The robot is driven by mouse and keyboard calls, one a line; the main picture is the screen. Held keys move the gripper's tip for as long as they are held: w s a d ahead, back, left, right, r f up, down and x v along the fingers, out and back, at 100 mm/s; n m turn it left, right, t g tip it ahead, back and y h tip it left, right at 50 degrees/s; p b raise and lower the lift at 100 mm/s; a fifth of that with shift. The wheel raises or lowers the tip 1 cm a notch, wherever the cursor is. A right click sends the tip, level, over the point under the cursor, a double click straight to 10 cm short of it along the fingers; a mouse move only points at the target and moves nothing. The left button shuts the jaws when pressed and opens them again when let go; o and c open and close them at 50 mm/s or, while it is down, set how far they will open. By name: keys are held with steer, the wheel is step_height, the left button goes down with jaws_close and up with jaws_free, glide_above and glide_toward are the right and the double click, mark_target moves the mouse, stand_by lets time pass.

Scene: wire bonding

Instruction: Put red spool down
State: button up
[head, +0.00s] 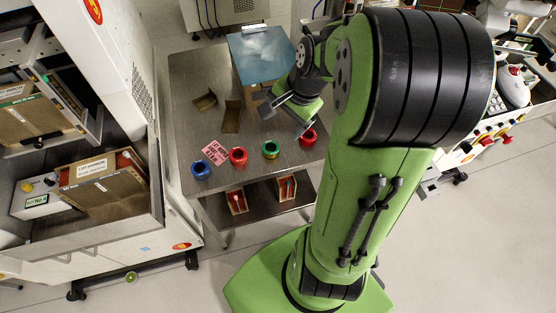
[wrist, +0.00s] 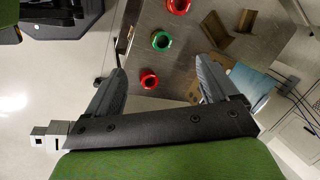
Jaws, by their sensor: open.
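One red spool (head: 308,138) stands on the metal table at the right end of a row of spools, just below my gripper (head: 289,117) in the head view. In the wrist view this red spool (wrist: 149,79) shows between my two open fingers (wrist: 160,70), nearer the left one, and seems to lie beyond the tips. A second red spool (head: 238,156) stands further left in the row; it shows at the top edge of the wrist view (wrist: 178,6). My gripper is open and holds nothing.
The metal table (head: 185,100) also bears a green spool (head: 271,149), a blue spool (head: 201,169), a pink card (head: 215,152), brown angled pieces (head: 231,116) and a box with a blue-grey top (head: 262,52). Small bins (head: 237,201) sit on the lower shelf. Machines flank the table.

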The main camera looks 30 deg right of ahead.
steer(key=s+a+r+n+t, duration=0.1)
steer(key=s+a+r+n, duration=0.3)
steer(key=s+a+n, duration=0.2)
steer(key=s+a+r+n+t+h, duration=0.1)
steer(key=s+a+r+n, duration=0.3)
steer(key=s+n, duration=0.4)
steer(key=shift+a, duration=0.85)
step_height(320, 180, up, 6)
steer(key=p, duration=0.6)
steer(key=shift+d+r, duration=0.1)
steer(key=shift+r, duration=0.05)
